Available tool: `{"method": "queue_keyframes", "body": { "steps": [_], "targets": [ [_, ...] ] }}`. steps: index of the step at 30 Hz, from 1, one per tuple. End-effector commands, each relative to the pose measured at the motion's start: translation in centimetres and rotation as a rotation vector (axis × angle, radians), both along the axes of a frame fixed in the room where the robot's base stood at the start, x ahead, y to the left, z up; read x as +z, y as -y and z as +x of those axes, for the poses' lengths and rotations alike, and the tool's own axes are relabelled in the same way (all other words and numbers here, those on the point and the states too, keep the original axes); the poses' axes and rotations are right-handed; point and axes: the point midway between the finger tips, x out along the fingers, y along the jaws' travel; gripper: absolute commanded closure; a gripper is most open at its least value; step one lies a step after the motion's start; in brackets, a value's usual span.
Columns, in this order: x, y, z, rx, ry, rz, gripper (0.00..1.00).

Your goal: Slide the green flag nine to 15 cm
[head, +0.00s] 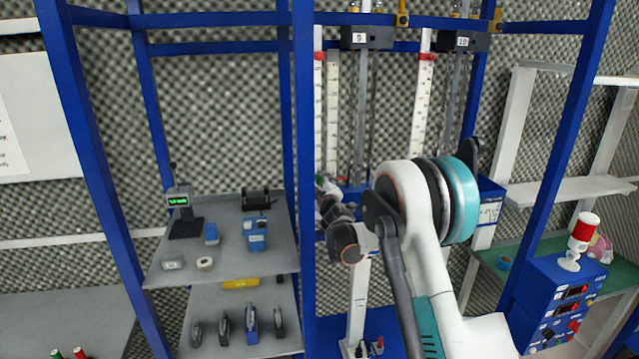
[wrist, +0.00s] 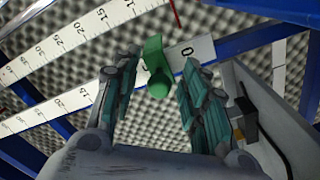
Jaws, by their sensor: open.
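The green flag (wrist: 154,52) with its round knob (wrist: 159,87) sits between the fingers of my gripper (wrist: 160,68) in the wrist view. The fingers are open, one on each side, with visible gaps to the flag. The flag lies beside the 0 mark of a white scale (wrist: 200,50). In the head view my gripper (head: 328,196) is at the lower part of the upright scales, below the label 9 (head: 359,38). Contact between fingers and flag cannot be seen.
A second numbered scale (wrist: 60,47) runs alongside in the wrist view. The column labelled 10 (head: 462,41) stands to the right in the head view. Blue frame posts (head: 303,130) stand close to my gripper. A grey shelf with small devices (head: 225,235) is at left.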

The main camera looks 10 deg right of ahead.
Motion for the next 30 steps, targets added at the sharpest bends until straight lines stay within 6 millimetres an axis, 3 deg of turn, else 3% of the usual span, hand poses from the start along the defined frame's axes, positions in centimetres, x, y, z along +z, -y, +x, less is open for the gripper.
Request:
{"method": "queue_keyframes", "body": {
  "steps": [7, 12, 19, 30],
  "targets": [
    [0.0, 0.0, 0.0, 0.000, 0.000, 0.000, 0.62],
    [0.0, 0.0, 0.0, 0.000, 0.000, 0.000, 1.00],
    [0.5, 0.0, 0.0, 0.000, 0.000, 0.000, 1.00],
    [8.6, 0.0, 0.0, 0.000, 0.000, 0.000, 1.00]
  ]
}}
